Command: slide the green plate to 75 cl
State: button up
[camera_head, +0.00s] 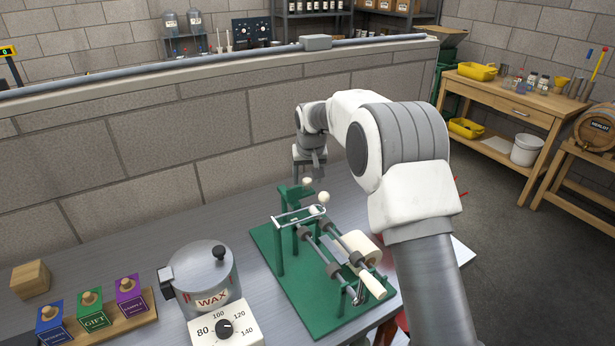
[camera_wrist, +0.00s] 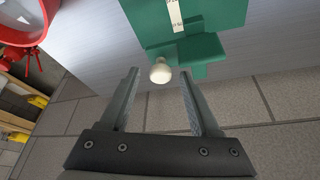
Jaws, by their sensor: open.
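A green labelling stand (camera_head: 310,305) with rollers stands on the grey table. At its back is an upright green plate (camera_head: 294,197), partly hidden by my gripper and a pale round knob (camera_head: 323,197). In the wrist view, a green plate (camera_wrist: 203,48) with a cream knob (camera_wrist: 160,71) lies against a larger green part (camera_wrist: 225,12) bearing a white scale strip (camera_wrist: 175,12). The scale's figures are too small to read. My gripper (camera_head: 313,172) is open above the back of the stand. In the wrist view its fingers (camera_wrist: 160,78) are on either side of the cream knob, apart from it.
A wax pot (camera_head: 205,278) with a dial box (camera_head: 228,328) stands left of the stand. Blue, green and purple blocks (camera_head: 94,312) sit on a wooden board further left, near a wooden block (camera_head: 30,279). A block wall (camera_head: 160,150) runs behind the table.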

grip_shut()
dwell(1.3)
